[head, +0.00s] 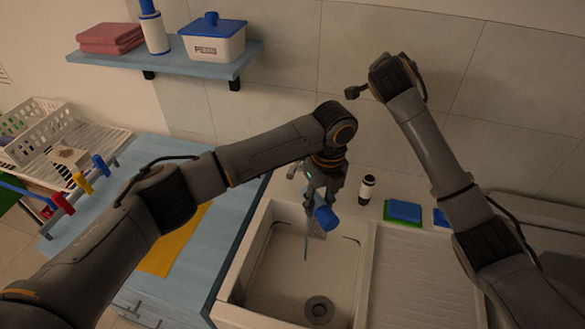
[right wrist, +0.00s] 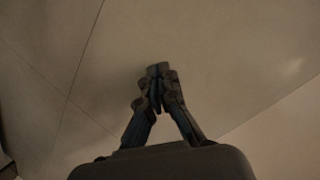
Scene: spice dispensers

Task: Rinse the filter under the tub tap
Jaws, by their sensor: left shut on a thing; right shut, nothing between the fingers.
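The filter (head: 326,218), blue with a greyish mesh-like lower part, is held tilted over the tub (head: 281,268). My left gripper (head: 316,200) is shut on it, fingers pointing down. A thin bluish stream of water (head: 307,245) falls into the tub just left of the filter; I cannot tell whether it touches the mesh. The tap itself is hidden behind my left gripper and wrist. The drain (head: 319,309) shows at the tub's bottom. My right gripper (right wrist: 158,75) is shut and empty in the right wrist view, in front of the tiled wall.
A dark and white cylinder (head: 367,189) stands behind the tub. A blue and green sponge (head: 404,212) lies to its right. A ribbed drainboard (head: 411,275) adjoins the tub. A blue counter (head: 150,160) at left bears a yellow cloth (head: 172,243) and a white dish rack (head: 62,135).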

